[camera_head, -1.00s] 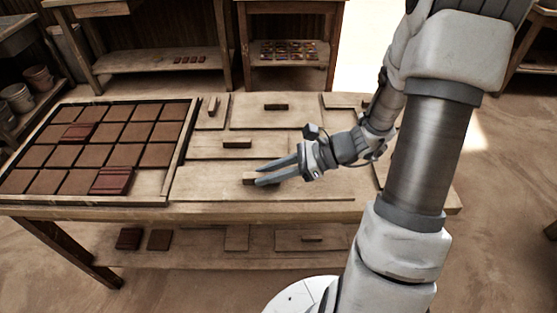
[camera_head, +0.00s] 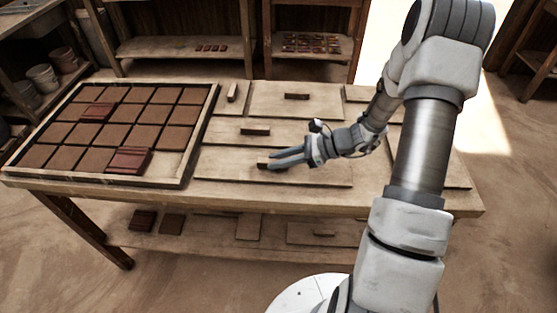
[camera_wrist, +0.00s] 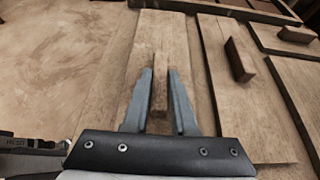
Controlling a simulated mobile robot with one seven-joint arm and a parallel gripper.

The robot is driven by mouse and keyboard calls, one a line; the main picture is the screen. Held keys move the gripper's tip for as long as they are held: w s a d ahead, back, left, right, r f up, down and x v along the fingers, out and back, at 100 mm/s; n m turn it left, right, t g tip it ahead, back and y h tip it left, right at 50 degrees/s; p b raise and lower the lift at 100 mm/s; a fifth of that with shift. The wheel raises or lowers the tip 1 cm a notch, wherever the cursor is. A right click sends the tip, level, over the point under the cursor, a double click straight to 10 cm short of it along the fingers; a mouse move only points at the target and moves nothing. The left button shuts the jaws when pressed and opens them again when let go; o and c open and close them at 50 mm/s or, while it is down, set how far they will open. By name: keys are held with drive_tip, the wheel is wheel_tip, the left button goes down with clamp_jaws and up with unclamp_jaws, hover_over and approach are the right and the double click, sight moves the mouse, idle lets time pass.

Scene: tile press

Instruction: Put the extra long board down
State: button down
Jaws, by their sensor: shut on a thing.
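The extra long board (camera_head: 320,177) is a plain, pale wooden plank with a small block handle (camera_head: 262,165), at the front of the workbench. In the wrist view, the board (camera_wrist: 184,50) stretches away beneath my fingers. My gripper (camera_head: 273,161) reaches in from the right, low over the board, and is shut on its handle. In the wrist view, the handle (camera_wrist: 160,82) stands between the two fingers of my gripper (camera_wrist: 160,80). The board looks flat and at about bench height; I cannot tell whether it touches the bench top.
Other handled boards lie close behind, including a middle board (camera_head: 225,132) and a back board (camera_head: 330,103). A framed tray (camera_head: 200,140) of brown tiles fills the bench's left side. Tiles and boards sit on the lower shelf (camera_head: 200,240). Floor shows beyond the bench's front edge.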

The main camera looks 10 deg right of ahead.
drive_tip(key=c, duration=0.7)
unclamp_jaws()
drive_tip(key=shift+f, duration=0.1)
drive_tip(key=shift+r, duration=0.25)
drive_tip(key=p+v, duration=0.1)
drive_tip(key=v, duration=1.1)
drive_tip(key=shift+s+f, duration=0.1)
drive_tip(key=shift+f, duration=0.05)
